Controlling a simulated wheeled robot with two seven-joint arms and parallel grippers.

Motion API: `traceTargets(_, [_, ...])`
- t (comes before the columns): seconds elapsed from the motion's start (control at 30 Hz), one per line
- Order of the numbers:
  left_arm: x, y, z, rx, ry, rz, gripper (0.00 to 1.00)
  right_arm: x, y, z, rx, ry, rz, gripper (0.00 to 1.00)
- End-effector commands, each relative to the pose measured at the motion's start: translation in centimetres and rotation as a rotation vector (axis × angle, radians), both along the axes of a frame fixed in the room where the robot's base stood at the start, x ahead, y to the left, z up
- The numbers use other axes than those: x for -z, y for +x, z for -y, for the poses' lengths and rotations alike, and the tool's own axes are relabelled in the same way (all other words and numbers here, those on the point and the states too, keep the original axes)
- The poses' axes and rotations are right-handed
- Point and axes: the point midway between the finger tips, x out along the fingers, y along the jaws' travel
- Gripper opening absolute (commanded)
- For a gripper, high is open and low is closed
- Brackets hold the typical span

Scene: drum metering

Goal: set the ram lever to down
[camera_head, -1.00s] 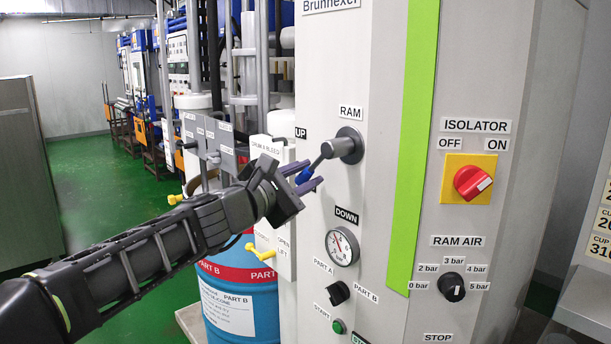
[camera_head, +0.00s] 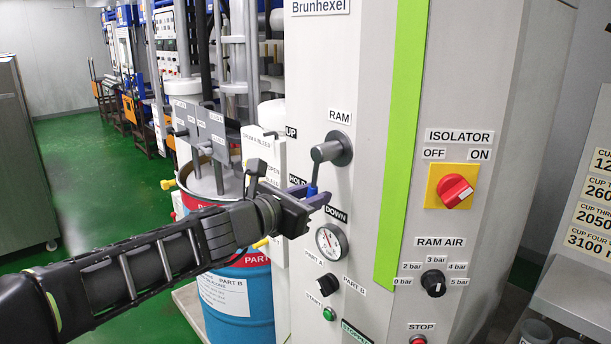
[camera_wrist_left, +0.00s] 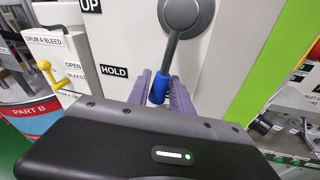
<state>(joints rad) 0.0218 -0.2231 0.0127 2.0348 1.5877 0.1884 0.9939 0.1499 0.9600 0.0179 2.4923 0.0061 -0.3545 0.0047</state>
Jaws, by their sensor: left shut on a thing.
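The ram lever (camera_head: 319,166) is a grey handle with a blue tip on a round grey hub, on the light panel below the RAM label. It now hangs nearly straight down, its tip between the HOLD and DOWN labels. In the left wrist view the lever (camera_wrist_left: 170,55) runs from the hub down to its blue grip. My left gripper (camera_head: 316,197) has its purple fingers shut on the blue tip, which also shows between the fingers (camera_wrist_left: 162,90) in the wrist view. The DOWN label (camera_head: 336,214) is just below right of the tip. My right gripper is not in view.
A pressure gauge (camera_head: 331,241), a Part A/B selector (camera_head: 328,286) and a green start button (camera_head: 329,314) sit below the lever. The red isolator switch (camera_head: 454,190) and ram air knob (camera_head: 433,283) are to the right. A blue drum (camera_head: 245,300) stands left of the panel.

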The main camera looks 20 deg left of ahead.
Motion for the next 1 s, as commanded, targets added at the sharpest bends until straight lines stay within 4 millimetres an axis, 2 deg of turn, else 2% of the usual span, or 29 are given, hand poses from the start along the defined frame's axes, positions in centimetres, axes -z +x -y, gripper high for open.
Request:
traceTargets(0.03, [-0.4, -0.2, 0.3, 0.000, -0.028, -0.015, 0.00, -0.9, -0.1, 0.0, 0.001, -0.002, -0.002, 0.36])
traceTargets(0.23, [-0.2, -0.5, 1.0, 0.000, -0.119, -0.061, 0.00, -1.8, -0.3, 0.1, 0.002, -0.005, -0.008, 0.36])
traceTargets(0.8, [0.1, -0.8, 1.5, 0.001, -0.168, -0.085, 0.00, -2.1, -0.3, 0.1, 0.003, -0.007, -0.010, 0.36])
traceTargets(0.83, [0.1, -0.8, 1.5, 0.001, -0.168, -0.085, 0.27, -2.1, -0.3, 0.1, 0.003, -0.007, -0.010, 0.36])
traceTargets(1.0, [0.1, -0.7, 1.5, 0.001, -0.167, -0.085, 0.41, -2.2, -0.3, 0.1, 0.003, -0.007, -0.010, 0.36])
